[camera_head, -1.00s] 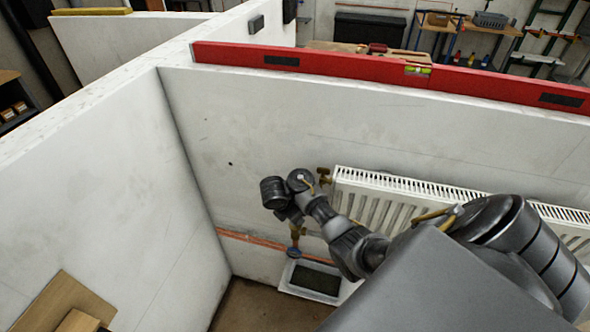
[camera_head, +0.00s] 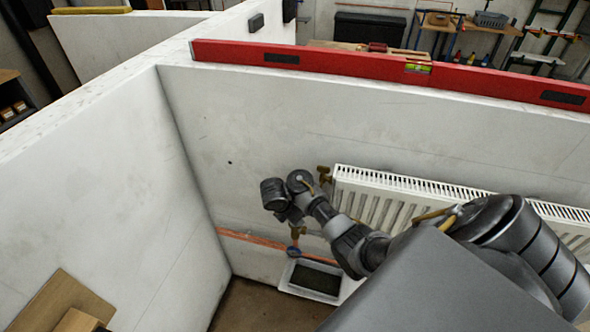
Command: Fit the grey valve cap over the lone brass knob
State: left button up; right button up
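My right arm reaches in from the right, and its wrist hangs beside the wall left of the radiator. The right gripper (camera_head: 290,217) is small and mostly hidden by the wrist, so its fingers are unclear. Just below it is a brass fitting (camera_head: 297,232) with a small blue-grey round piece (camera_head: 293,251) at its lower end. I cannot tell whether that piece is the grey valve cap or whether the gripper touches it. Another brass fitting (camera_head: 325,174) sits at the radiator's upper left corner. My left gripper is out of view.
The white radiator (camera_head: 385,205) hangs on the back wall, partly behind my arm. A white tray with a dark inset (camera_head: 316,280) lies below. A red spirit level (camera_head: 360,66) lies on the wall top. A side wall (camera_head: 110,190) closes the left.

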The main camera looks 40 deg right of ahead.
jog(key=shift+f, duration=0.3)
dwell(0.5)
jog(key=o, duration=1.6)
jog(key=shift+r+p, duration=0.65)
jog(key=shift+r, duration=1.75)
